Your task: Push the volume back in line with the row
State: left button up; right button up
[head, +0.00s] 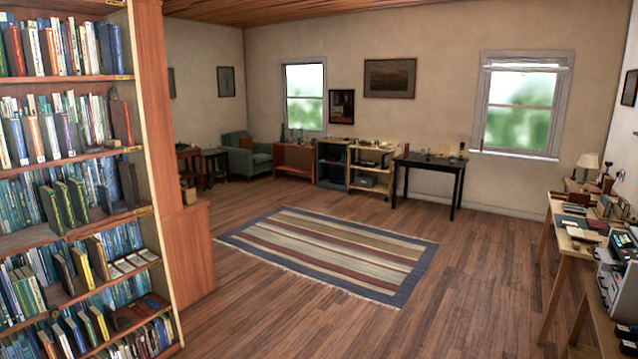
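A tall wooden bookcase (172,120) stands at the left edge of the head view, its shelves filled with rows of books. On the middle shelf several dark green volumes (64,204) stand forward of the blue-green books behind them. On the shelf below, a yellow volume (82,268) and some dark ones also stand forward of the row. I cannot tell which of these is the task's volume. Neither of my grippers is in view.
Open wooden floor (470,270) and a striped rug (330,250) lie right of the bookcase. A cluttered table (556,240) runs along the right side. A black table (430,164), small shelves and a green armchair (245,153) stand at the back walls.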

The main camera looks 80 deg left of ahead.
aim_at(49, 194)
jog(key=u, duration=4.25)
jog(key=i+l+z, duration=0.25)
jog(key=i+l, duration=0.15)
jog(key=i, duration=0.3)
jog(key=i+l+z, duration=0.3)
jog(key=i, duration=0.4)
jog(key=i+z, duration=0.25)
jog(key=i, duration=0.45)
